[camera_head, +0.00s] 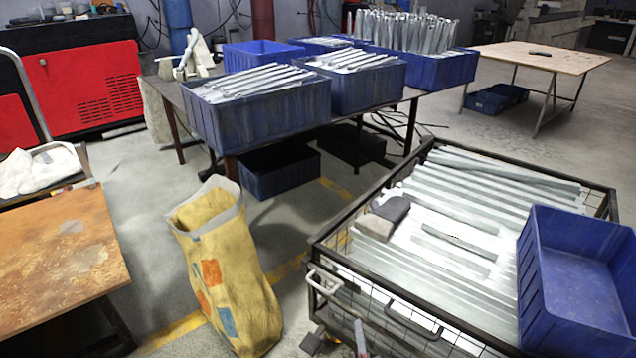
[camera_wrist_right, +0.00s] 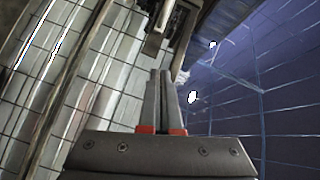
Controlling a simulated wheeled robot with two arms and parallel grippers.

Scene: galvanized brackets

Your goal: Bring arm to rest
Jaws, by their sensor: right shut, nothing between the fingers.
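My right gripper (camera_head: 361,340) shows only as a small grey tip at the bottom edge of the head view, in front of the wire cart (camera_head: 330,256). In the right wrist view its two fingers (camera_wrist_right: 163,100) are together, with nothing between them. Long galvanized brackets (camera_head: 480,195) lie in the cart. The wrist view shows wire mesh with shiny metal (camera_wrist_right: 65,80) on the left and a blue gridded surface (camera_wrist_right: 260,85) on the right. My left gripper is not in view.
An empty blue bin (camera_head: 575,285) sits on the cart's right side. A yellow bag (camera_head: 235,265) stands left of the cart, beside a wooden table (camera_head: 55,245). Blue bins of metal parts (camera_head: 260,115) stand on a table behind. Open floor lies between the bag and that table.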

